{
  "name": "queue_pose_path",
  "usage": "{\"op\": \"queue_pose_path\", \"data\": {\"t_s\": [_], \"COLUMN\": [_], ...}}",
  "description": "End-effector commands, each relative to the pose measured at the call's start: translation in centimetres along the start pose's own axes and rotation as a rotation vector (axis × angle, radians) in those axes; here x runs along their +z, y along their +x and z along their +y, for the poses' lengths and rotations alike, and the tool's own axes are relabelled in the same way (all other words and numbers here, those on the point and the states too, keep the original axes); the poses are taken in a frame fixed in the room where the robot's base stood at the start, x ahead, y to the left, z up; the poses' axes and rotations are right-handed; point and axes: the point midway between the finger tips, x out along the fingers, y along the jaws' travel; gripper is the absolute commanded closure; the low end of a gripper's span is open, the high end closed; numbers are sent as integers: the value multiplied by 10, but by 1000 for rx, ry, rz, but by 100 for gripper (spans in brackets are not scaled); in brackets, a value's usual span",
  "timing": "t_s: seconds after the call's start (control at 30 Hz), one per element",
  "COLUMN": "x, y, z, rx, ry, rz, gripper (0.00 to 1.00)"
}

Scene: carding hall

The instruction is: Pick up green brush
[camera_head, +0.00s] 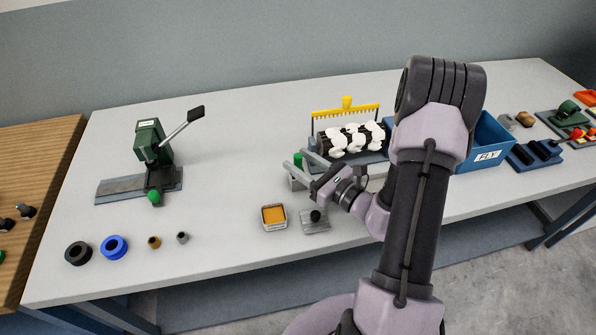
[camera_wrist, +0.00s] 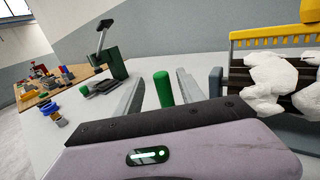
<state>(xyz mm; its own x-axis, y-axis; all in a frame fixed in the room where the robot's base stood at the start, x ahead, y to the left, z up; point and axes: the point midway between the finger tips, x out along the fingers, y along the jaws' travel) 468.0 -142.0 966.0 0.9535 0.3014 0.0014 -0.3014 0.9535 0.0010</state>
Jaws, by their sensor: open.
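An upright green cylinder, which looks like the green brush's handle (camera_head: 298,160), stands at the left end of the roller stand. In the wrist view the green handle (camera_wrist: 163,89) shows between the two grey fingers. My gripper (camera_head: 296,158) is open, with one finger on each side of the handle. In the wrist view my gripper (camera_wrist: 160,80) has visible gaps to the handle on both sides. The brush's lower part is hidden by my fingers and wrist.
A black roller with white fluff (camera_head: 352,138) and a yellow comb (camera_head: 347,108) stand just right of my gripper. A blue bin (camera_head: 487,138) is farther right. An orange-topped square tin (camera_head: 273,217) sits in front. A green lever press (camera_head: 150,145) stands left, with clear table between.

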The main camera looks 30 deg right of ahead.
Motion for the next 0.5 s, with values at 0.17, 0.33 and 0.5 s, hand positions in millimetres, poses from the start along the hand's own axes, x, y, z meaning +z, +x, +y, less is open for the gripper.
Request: {"op": "queue_pose_path", "data": {"t_s": [0.17, 0.33, 0.5], "x": [-7, -5, -5], "y": [35, 43, 42], "z": [-3, -4, -4], "rx": [5, 2, 2], "ry": [-3, -1, -1], "rz": [-1, 0, 0], "gripper": [54, 54, 66]}}
